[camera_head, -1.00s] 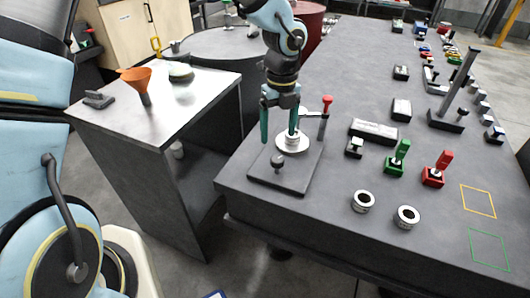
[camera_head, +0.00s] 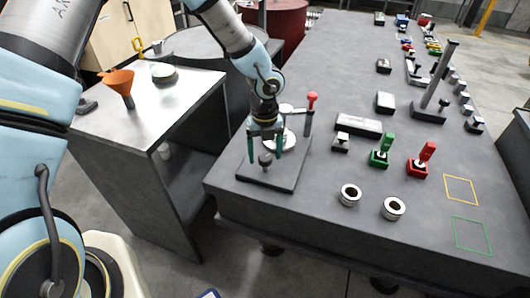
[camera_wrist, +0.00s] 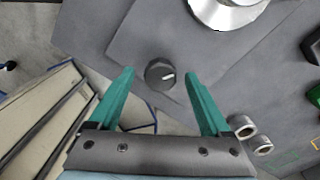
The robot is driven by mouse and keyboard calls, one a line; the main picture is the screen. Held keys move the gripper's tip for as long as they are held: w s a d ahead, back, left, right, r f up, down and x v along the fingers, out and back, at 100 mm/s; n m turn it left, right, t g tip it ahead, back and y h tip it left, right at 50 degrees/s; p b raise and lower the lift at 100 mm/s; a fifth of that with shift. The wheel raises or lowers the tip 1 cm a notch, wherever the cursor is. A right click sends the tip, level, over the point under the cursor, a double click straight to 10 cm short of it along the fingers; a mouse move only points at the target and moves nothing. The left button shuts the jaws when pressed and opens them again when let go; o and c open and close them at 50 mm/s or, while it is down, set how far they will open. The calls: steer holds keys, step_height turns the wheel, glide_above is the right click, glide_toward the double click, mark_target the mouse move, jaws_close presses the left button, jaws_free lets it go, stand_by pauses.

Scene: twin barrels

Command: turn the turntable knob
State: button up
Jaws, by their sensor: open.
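The turntable is a dark square base plate (camera_head: 268,177) at the near left corner of the dark table. Its round silvery platter (camera_head: 283,139) sits toward the back, and a small dark knob (camera_head: 265,160) stands at the front. In the wrist view the knob (camera_wrist: 160,74) is round and dark with a white mark, and the platter (camera_wrist: 228,8) shows at the top. My gripper (camera_head: 264,150) has its teal fingers spread and points down over the plate. In the wrist view the knob lies between and beyond the fingertips of my gripper (camera_wrist: 160,72). They look apart from it.
A red-topped lever (camera_head: 312,100) stands behind the platter. Green (camera_head: 382,150) and red (camera_head: 422,160) toggles and two metal rings (camera_head: 349,195) (camera_head: 393,208) lie to the right. A lower metal bench with an orange funnel (camera_head: 118,83) stands left.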

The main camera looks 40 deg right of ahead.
steer(key=shift+f, duration=0.2)
steer(key=shift+c, duration=0.3)
jaws_close()
